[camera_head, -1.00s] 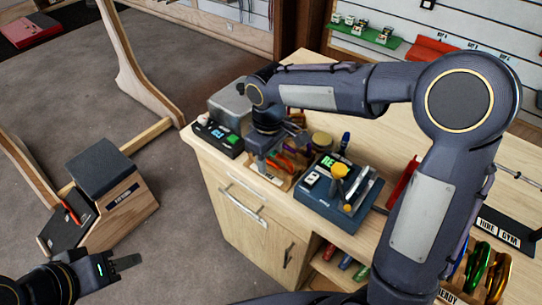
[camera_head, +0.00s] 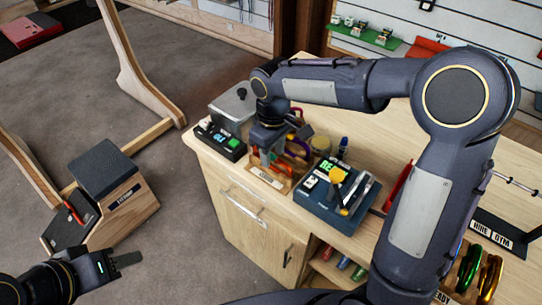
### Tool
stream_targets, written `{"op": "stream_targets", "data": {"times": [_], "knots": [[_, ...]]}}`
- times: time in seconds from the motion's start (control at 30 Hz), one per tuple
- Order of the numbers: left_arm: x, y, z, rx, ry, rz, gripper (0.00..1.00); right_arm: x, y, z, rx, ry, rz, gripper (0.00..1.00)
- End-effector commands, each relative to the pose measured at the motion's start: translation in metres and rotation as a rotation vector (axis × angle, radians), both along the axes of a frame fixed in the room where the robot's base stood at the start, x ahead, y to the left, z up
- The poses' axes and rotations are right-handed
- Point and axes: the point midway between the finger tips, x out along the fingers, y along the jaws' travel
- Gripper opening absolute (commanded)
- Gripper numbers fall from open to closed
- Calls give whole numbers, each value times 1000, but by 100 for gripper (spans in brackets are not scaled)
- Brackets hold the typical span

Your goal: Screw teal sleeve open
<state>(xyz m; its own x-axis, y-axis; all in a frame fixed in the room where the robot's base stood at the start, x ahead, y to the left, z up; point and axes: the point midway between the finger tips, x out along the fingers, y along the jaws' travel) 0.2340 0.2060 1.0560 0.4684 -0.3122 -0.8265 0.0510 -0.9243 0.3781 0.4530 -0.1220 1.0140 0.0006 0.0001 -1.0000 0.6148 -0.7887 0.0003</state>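My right gripper (camera_head: 266,158) points down over a small wooden tray (camera_head: 268,180) on the bench, with orange and purple gear in and around it. The arm hides part of the tray, and I cannot tell whether the fingers hold anything. I cannot make out a teal sleeve on any piece. My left gripper (camera_head: 126,260) is at the lower left, away from the bench, with nothing seen in it. Its fingers are seen edge-on, so their opening is unclear.
A dark blue fixture (camera_head: 338,198) with a yellow knob stands right of the tray. A black box (camera_head: 220,141) with green displays and a grey lidded bin (camera_head: 232,105) stand left. Green and gold carabiners (camera_head: 489,275) are at lower right. A wooden block (camera_head: 125,205) stands on the floor.

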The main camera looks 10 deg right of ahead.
Motion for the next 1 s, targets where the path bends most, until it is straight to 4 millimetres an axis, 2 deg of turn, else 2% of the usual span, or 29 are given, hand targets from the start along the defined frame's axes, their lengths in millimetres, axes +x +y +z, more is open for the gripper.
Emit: {"op": "stream_targets", "data": {"times": [0.07,1.0], "knots": [[0,0,5,0,0,0,40,0,0,5,0,0,0,40],[0,0,2,0,0,0,40,-7,9,4,0,0,1,40]]}}
